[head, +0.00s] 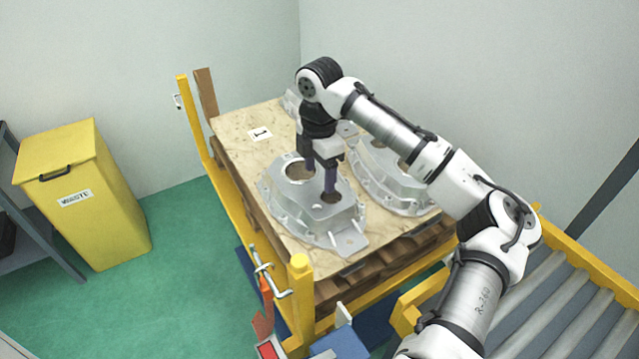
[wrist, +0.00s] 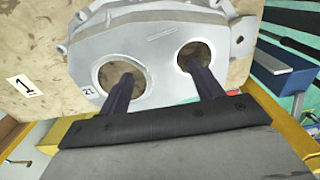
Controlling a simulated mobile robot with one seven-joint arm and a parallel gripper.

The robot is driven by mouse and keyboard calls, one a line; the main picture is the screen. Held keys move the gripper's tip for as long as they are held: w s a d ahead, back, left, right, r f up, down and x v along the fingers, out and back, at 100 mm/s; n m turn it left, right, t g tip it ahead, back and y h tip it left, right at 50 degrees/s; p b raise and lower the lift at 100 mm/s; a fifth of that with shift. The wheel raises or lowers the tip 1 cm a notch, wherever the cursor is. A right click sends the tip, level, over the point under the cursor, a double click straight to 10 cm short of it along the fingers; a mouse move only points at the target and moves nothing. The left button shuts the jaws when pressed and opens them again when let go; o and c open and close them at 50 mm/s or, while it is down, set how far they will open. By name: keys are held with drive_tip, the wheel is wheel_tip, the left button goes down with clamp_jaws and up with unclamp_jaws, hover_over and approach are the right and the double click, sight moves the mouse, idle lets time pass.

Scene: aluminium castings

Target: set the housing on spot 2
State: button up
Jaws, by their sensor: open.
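A grey cast housing (head: 285,208) sits on the plywood top (head: 238,150) of a pallet, at its near left corner. It has one large and one smaller round opening. My gripper (head: 321,178) is open just over this housing, fingers pointing down. In the wrist view the housing (wrist: 155,50) lies under my gripper (wrist: 163,80), with one finger at each opening. I cannot tell whether the fingertips reach into the openings. A label "1" (head: 260,134) lies on bare plywood toward the back left. No label "2" is visible on the plywood.
A second housing (head: 385,178) stands close on the right, and another casting (head: 291,102) is partly hidden behind my arm. Yellow posts (head: 302,290) edge the pallet. A roller conveyor (head: 565,310) is at right, a yellow waste bin (head: 85,200) at left.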

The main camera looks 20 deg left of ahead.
sight(319, 184)
wheel_tip(319, 184, up, 8)
drive_tip(key=shift+f, duration=0.1)
idle(0.4)
